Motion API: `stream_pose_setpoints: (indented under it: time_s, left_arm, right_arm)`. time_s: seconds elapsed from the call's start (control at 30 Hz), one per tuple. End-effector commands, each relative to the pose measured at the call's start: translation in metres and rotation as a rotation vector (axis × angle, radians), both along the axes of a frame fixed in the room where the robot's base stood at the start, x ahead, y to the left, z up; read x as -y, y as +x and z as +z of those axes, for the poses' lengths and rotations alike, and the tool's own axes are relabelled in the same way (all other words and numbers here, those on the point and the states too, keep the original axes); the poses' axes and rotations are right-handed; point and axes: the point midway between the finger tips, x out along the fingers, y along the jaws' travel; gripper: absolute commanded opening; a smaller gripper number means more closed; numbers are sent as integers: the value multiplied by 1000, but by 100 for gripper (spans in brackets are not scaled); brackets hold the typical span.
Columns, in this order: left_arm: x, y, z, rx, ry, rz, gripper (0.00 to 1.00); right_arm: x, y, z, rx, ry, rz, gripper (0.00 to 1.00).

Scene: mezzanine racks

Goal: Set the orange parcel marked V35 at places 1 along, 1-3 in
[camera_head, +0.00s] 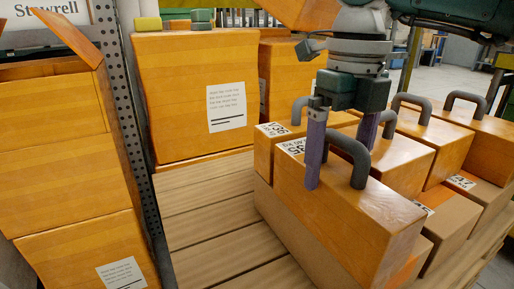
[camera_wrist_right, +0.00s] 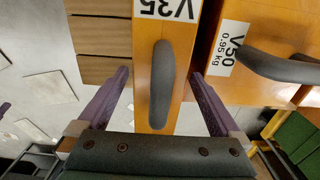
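The orange parcel marked V35 (camera_head: 350,215) has a grey arched handle (camera_head: 351,155) and a white label on top. It sits upright at the front left of the parcel group, on a brown carton. In the right wrist view its V35 label (camera_wrist_right: 167,9) is clear, upside down. My right gripper (camera_head: 341,150) points down over the parcel. Its two purple fingers are apart, one on each side of the handle, with gaps showing in the wrist view (camera_wrist_right: 161,73).
Brown cartons (camera_head: 451,215) lie at the right. Large orange boxes (camera_head: 190,95) stand behind. A perforated upright (camera_head: 125,110) is at left. Bare wooden slats (camera_head: 210,215) lie left of the parcels.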

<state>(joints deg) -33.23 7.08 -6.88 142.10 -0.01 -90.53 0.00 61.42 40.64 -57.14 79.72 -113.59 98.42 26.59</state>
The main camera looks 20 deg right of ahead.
Motion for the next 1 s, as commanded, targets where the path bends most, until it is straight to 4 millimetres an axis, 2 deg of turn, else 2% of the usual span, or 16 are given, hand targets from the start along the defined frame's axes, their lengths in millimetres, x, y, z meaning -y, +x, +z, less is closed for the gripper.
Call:
stream_pose_setpoints:
  time_s: [0.17,0.27,0.5,0.7,0.83,1.0]
  left_arm:
    - [1,0,2,-1,-5,4,54]
    - [2,0,8,0,-8,5,54]
    - [2,0,35,0,-8,6,54]
    - [2,0,50,0,-8,5,54]
    - [2,0,54,-1,-6,4,54]
    - [0,0,55,0,-1,1,54]
  right_arm:
    - [0,0,3,1,0,0,100]
    - [0,0,15,2,0,0,100]
    - [0,1,70,4,0,-1,100]
    - [0,0,107,3,1,0,100]
    - [0,0,120,1,0,-1,100]
    - [0,0,123,0,0,-1,100]
